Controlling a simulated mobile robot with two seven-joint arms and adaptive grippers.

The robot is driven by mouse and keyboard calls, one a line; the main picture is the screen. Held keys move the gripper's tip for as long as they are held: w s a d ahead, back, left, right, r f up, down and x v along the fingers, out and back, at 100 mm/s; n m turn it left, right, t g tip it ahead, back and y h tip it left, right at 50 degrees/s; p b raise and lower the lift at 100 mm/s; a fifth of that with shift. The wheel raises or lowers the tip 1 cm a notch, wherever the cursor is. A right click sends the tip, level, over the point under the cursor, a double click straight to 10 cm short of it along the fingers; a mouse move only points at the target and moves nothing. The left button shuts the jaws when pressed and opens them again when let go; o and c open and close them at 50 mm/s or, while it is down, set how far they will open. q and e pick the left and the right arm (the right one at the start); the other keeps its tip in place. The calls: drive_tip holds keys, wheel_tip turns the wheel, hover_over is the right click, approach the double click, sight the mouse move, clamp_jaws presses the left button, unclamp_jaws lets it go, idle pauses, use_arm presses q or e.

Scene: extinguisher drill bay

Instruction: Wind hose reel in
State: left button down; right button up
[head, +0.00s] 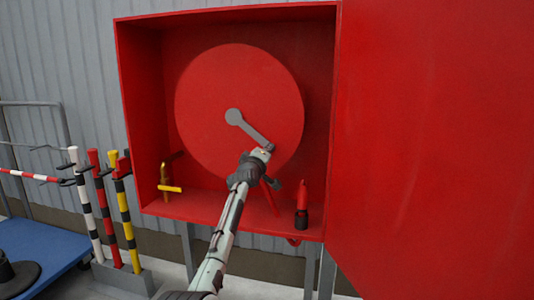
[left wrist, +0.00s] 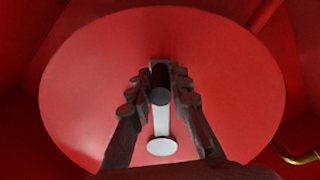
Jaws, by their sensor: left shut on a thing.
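The red hose reel (head: 215,90) is a large round disc inside an open red cabinet (head: 139,110). A grey crank arm (head: 252,131) runs from the hub down and to the right. My left gripper (head: 265,153) is at the crank's outer end. In the left wrist view, the dark crank handle (left wrist: 160,84) lies between the two fingers of my left gripper (left wrist: 161,75), which are shut on it. The reel (left wrist: 85,80) fills the background there. The handle is mostly hidden by my gripper in the head view. My right gripper is not in view.
A brass valve (head: 167,185) with a yellow lever sits at the cabinet's lower left. A red and black nozzle (head: 302,205) stands at its lower right. The open red door (head: 440,130) fills the right side. Striped posts (head: 106,210) and a blue cart (head: 40,247) stand at left.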

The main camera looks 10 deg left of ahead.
use_arm(q)
drive_tip(key=shift+a+r, duration=0.1)
drive_tip(key=shift+r, duration=0.05)
drive_tip(key=c, duration=1.4)
unclamp_jaws()
drive_tip(key=shift+s+f, duration=0.1)
drive_tip(key=shift+f, duration=0.1)
drive_tip(key=s, duration=1.1)
drive_tip(key=shift+s+a+r, duration=0.1)
drive_tip(key=shift+s+a, duration=0.1)
drive_tip(key=shift+s, duration=0.2)
